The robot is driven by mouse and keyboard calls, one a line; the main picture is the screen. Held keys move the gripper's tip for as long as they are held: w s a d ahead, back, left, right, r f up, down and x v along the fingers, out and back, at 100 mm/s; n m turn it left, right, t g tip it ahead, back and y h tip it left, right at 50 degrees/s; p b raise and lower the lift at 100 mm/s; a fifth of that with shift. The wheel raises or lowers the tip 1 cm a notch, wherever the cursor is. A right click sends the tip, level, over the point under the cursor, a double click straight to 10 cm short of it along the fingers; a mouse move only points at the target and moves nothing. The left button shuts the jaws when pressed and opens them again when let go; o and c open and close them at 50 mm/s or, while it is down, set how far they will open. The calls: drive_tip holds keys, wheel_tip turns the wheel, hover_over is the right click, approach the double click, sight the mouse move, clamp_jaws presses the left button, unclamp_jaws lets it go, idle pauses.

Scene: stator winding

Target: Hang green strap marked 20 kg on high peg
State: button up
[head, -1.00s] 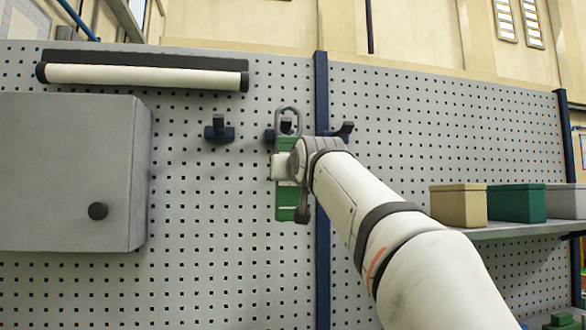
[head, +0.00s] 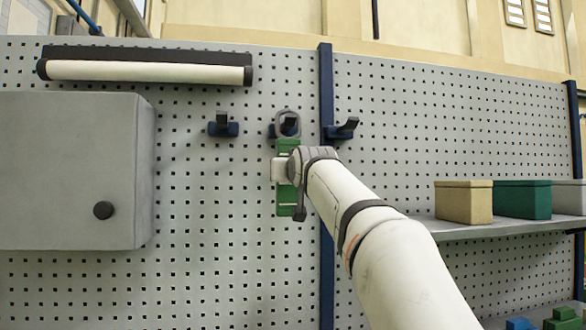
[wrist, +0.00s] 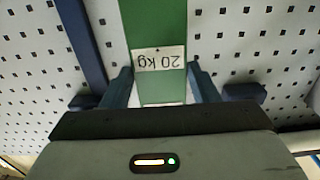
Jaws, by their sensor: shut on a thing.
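The green strap (head: 284,206) hangs upright in front of the pegboard in the head view, with a grey metal ring (head: 281,113) at its top. The ring frames the dark tip of the middle peg (head: 289,126); I cannot tell whether it rests on the peg. My gripper (head: 288,170) is shut on the strap below the ring and hides part of it. In the wrist view, the strap (wrist: 157,22) lies between the fingers of my gripper (wrist: 160,85). Its white label (wrist: 158,60) reads "20 kg", upside down.
A peg (head: 222,126) is at left and another (head: 342,129) at right, both empty. A grey cabinet (head: 70,170) and a white lamp bar (head: 150,73) are on the left. A shelf (head: 500,229) with several boxes is on the right. The pegboard below the strap is clear.

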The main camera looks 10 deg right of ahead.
drive_tip(key=shift+w+f, duration=0.3)
drive_tip(key=shift+w, duration=0.3)
drive_tip(key=shift+w+f, duration=0.3)
drive_tip(key=shift+w, duration=0.35)
drive_tip(key=shift+w+f, duration=0.3)
drive_tip(key=shift+w, duration=0.3)
drive_tip(key=o, duration=1.2)
drive_tip(key=shift+o, duration=0.7)
drive_tip(key=shift+f, duration=0.15)
drive_tip(key=shift+s, duration=0.1)
